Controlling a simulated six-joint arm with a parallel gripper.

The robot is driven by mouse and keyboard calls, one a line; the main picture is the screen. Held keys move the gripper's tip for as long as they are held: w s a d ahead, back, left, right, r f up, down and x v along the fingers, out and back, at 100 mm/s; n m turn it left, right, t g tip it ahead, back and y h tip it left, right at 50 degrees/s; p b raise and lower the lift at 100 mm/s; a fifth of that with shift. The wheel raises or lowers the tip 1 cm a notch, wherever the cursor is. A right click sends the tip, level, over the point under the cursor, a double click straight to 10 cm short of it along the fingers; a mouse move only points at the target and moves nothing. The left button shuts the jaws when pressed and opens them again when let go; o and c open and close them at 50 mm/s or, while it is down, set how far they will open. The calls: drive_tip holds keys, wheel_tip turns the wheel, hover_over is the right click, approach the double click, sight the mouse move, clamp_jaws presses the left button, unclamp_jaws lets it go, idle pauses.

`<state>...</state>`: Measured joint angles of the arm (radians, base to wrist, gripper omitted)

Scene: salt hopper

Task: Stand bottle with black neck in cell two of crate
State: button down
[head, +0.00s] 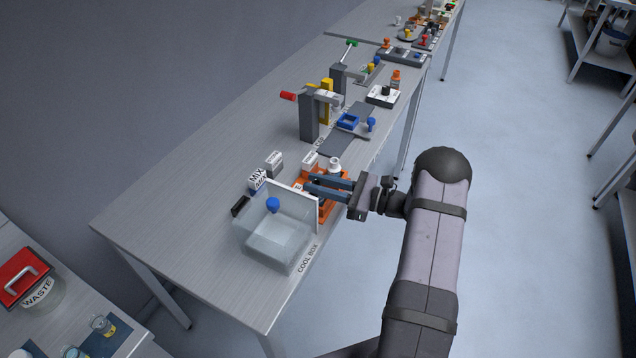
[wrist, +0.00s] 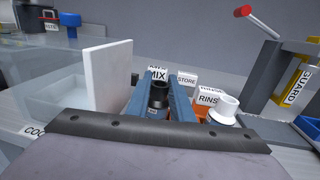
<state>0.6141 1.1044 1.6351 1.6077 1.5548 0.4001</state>
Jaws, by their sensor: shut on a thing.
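My gripper (head: 318,187) is over the orange crate (head: 333,213) on the bench. In the wrist view its two blue fingers (wrist: 162,88) are shut on the bottle with the black neck (wrist: 159,97), which looks upright between them. The fingers hide most of that bottle in the head view. A white-necked bottle (wrist: 224,107) stands to the right of my fingers, and also shows in the head view (head: 334,165). The crate's cells are mostly hidden behind my gripper, so I cannot tell which cell the held bottle is over or in.
The clear cool box (head: 272,245) with a white side panel (wrist: 107,75) stands close to the left of my gripper. Cards reading MIX (head: 258,181), STORE (wrist: 187,79) and RINSE (wrist: 208,99) stand near the crate. A grey post with a red handle (head: 288,96) stands beyond.

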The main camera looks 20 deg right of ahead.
drive_tip(key=c, duration=1.6)
unclamp_jaws()
drive_tip(key=shift+o, duration=0.2)
drive_tip(key=shift+s+d, duration=0.1)
drive_tip(key=b+v, duration=0.3)
drive_tip(key=v, duration=0.8)
drive_tip(key=shift+s+d+b, duration=0.25)
drive_tip(key=shift+d+b, duration=0.05)
drive_tip(key=shift+b, duration=0.05)
